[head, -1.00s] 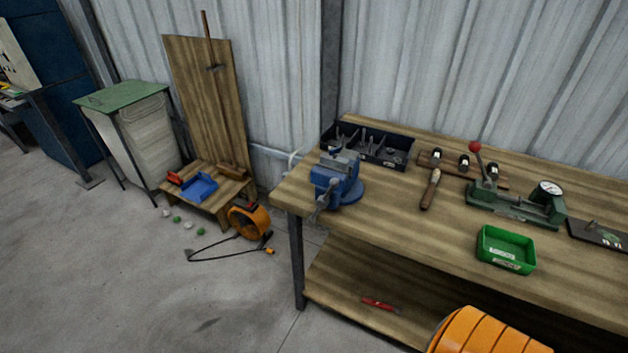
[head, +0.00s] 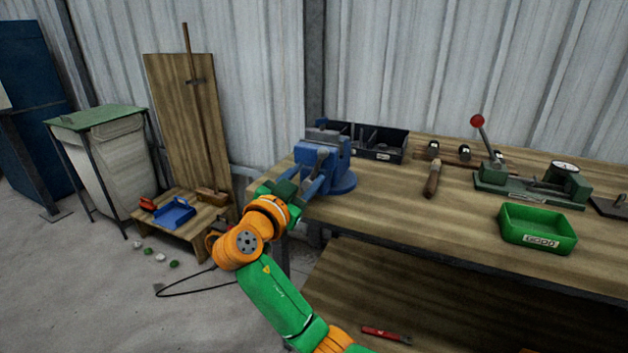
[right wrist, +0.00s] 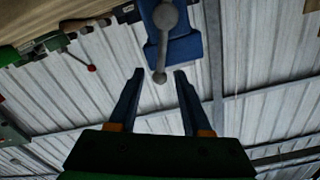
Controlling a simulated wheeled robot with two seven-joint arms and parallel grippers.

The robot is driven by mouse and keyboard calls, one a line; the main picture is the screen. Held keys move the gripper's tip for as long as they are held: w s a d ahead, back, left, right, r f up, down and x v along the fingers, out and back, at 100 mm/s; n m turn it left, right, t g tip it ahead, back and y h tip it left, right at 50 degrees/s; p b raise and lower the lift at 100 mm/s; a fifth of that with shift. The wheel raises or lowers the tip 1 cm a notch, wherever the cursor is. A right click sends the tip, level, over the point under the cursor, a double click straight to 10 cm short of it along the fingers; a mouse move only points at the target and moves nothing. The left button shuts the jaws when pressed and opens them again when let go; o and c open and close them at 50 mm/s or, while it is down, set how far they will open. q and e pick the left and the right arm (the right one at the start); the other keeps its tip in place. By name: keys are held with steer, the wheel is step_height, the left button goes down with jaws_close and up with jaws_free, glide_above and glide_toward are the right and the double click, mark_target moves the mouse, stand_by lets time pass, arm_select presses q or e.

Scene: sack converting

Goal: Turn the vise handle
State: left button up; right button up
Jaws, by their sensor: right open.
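The blue vise (head: 338,172) stands at the left front corner of the wooden workbench. My right gripper (head: 314,168) is at the front of the vise, its fingers pointing toward it. In the right wrist view, the grey vise handle (right wrist: 162,46) hangs down from the blue vise body, with a ball at its lower end. That ball lies between the two spread fingertips of my right gripper (right wrist: 158,74), with gaps on both sides. The gripper is open and holds nothing. In the head view my gripper largely hides the handle. My left gripper is not in view.
The workbench (head: 400,215) also bears a black divided bin (head: 392,157) behind the vise, a wooden-handled tool (head: 432,180), a green press (head: 530,188) and a green tray (head: 538,242). A small low table (head: 190,222) stands at the left. The bench's front middle is clear.

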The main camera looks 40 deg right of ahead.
mark_target(317, 166)
steer(key=x, duration=0.4)
steer(key=shift+w+d+p, duration=0.2)
steer(key=shift+d+p, duration=0.05)
steer(key=shift+p, duration=0.1)
jaws_close()
steer(key=shift+f, duration=0.1)
stand_by(0.9)
